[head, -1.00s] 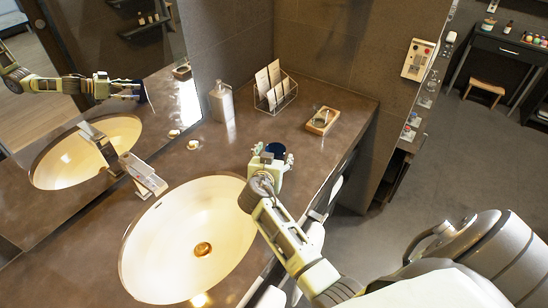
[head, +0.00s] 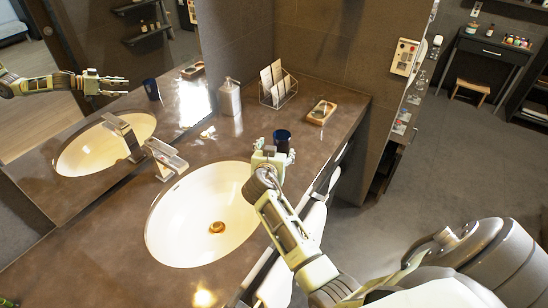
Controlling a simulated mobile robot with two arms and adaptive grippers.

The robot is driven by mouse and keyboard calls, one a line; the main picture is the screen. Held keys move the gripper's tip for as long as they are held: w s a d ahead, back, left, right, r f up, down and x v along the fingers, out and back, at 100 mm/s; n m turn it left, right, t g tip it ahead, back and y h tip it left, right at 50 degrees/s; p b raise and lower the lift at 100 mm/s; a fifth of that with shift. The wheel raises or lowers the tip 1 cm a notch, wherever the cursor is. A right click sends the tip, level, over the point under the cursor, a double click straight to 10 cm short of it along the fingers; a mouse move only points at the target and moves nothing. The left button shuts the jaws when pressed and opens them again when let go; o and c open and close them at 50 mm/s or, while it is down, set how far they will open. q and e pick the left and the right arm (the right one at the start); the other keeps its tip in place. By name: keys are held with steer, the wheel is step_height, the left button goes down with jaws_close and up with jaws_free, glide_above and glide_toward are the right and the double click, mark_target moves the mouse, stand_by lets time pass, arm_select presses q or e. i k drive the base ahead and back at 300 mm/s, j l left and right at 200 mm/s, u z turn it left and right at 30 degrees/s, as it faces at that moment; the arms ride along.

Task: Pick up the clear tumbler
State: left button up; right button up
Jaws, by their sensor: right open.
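I cannot make out a clear tumbler for certain. A small clear glass-like object (head: 421,80) shows at the right wall's edge, too small to identify. A dark blue cup (head: 282,136) stands upright on the brown counter, just beyond my right gripper (head: 275,152). My right gripper is open and empty, with its fingers pointing toward the cup. The mirror shows a gap between the gripper and the cup. My left gripper is out of view.
A white oval basin (head: 190,240) with a faucet (head: 165,158) lies left of my right arm. A soap dispenser (head: 229,98), a wire rack with cards (head: 278,86) and a wooden tray (head: 313,120) stand at the back.

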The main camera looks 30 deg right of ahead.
mark_target(319, 109)
steer(key=z, duration=1.4)
